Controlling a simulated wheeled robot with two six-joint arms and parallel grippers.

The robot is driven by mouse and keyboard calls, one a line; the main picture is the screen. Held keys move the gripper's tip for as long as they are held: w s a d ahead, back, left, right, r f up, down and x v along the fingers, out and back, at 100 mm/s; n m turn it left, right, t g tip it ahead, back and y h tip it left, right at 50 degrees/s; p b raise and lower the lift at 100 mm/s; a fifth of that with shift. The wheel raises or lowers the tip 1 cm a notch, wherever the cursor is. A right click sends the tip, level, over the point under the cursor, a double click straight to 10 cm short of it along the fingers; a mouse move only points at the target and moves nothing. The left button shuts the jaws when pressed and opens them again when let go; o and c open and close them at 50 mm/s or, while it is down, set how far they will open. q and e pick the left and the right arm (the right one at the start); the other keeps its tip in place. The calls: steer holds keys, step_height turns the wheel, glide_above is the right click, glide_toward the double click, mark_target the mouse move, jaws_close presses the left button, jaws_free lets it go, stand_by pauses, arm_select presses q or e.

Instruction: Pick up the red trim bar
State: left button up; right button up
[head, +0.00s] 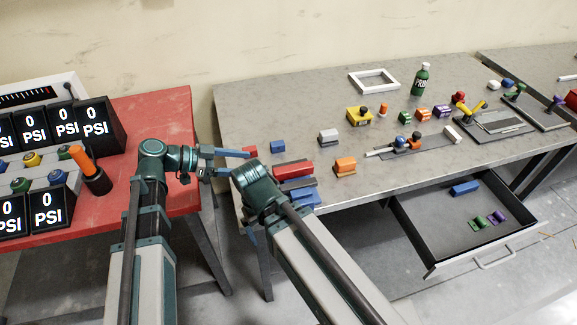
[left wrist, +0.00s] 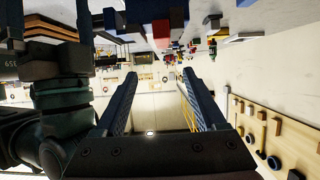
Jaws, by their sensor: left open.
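A long red bar (head: 293,170), the likeliest match for the red trim bar, lies near the left front of the grey table, partly hidden by my right arm. A smaller red block (head: 249,152) sits to its left, by my left fingertips. My left gripper (head: 232,163) points right at the table's left edge, open and apart from the long bar. In the left wrist view its two spread fingers (left wrist: 158,80) have nothing between them; I cannot pick out the red trim bar there. My right gripper is mostly hidden behind its own arm, its jaws unclear.
Blue (head: 277,146), white-grey (head: 329,137) and orange (head: 345,166) blocks stand around the red bar. An open drawer (head: 425,232) juts from the table front. A red table (head: 170,115) with gauges and an orange-handled tool (head: 92,172) is at left.

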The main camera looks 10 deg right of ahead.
arm_select(q)
steer(key=b, duration=0.3)
glide_toward(287, 168)
steer(key=d, duration=0.3)
steer(key=shift+s+d+f, duration=0.1)
steer(key=shift+s+d, duration=0.25)
steer(key=shift+d, duration=0.25)
steer(key=shift+f, duration=0.1)
steer(key=d+f+b, duration=0.1)
steer(key=d, duration=0.1)
steer(key=d+f+b, duration=0.2)
steer(key=shift+w, duration=0.4)
steer(key=shift+d, duration=0.2)
steer(key=shift+r, duration=0.1)
jaws_close()
